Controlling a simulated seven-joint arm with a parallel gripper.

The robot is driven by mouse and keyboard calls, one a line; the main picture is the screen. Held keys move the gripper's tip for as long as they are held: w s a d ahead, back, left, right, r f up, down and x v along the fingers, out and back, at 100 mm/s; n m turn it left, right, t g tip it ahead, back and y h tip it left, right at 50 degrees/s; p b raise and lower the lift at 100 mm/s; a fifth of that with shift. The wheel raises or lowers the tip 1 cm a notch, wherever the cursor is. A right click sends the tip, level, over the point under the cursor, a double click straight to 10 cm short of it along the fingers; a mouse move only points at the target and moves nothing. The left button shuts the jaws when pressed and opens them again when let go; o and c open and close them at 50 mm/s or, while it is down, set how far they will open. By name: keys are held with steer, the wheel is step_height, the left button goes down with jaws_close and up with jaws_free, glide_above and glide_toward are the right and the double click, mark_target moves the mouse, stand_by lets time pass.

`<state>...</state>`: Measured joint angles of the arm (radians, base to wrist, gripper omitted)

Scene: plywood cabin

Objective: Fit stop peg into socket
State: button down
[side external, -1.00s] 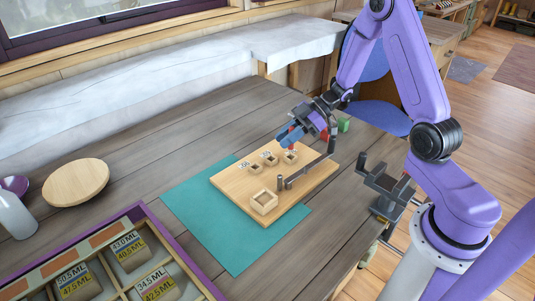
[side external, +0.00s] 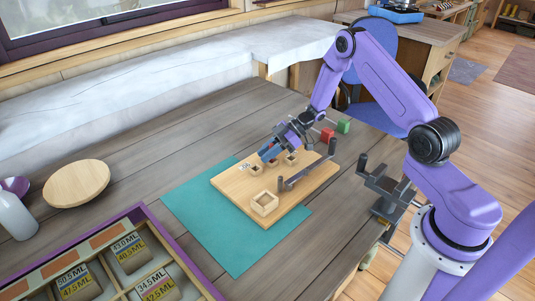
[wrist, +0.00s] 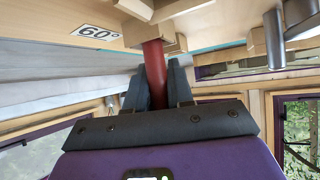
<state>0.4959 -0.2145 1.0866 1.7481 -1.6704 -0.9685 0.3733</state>
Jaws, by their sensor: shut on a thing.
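My gripper (side external: 268,156) is over the row of small sockets on the wooden board, its fingers pointing down. In the wrist view my gripper (wrist: 158,90) is shut on a red peg (wrist: 154,65). The peg's far end meets a small square wooden socket (wrist: 163,42) in that view. I cannot tell whether the tip is inside the socket or only in front of it. In the side view my fingers hide most of the peg. Another small socket (side external: 291,160) stands to the right on the board.
The board (side external: 235,184) lies on a teal mat (side external: 232,248). It also carries a larger square box (side external: 264,203) and a dark bar with upright posts (side external: 310,170). A red block (side external: 327,134) and a green block (side external: 344,126) stand behind.

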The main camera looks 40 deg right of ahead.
steer(key=shift+f, duration=0.25)
steer(key=shift+f, duration=0.1)
steer(key=c, duration=1)
jaws_free()
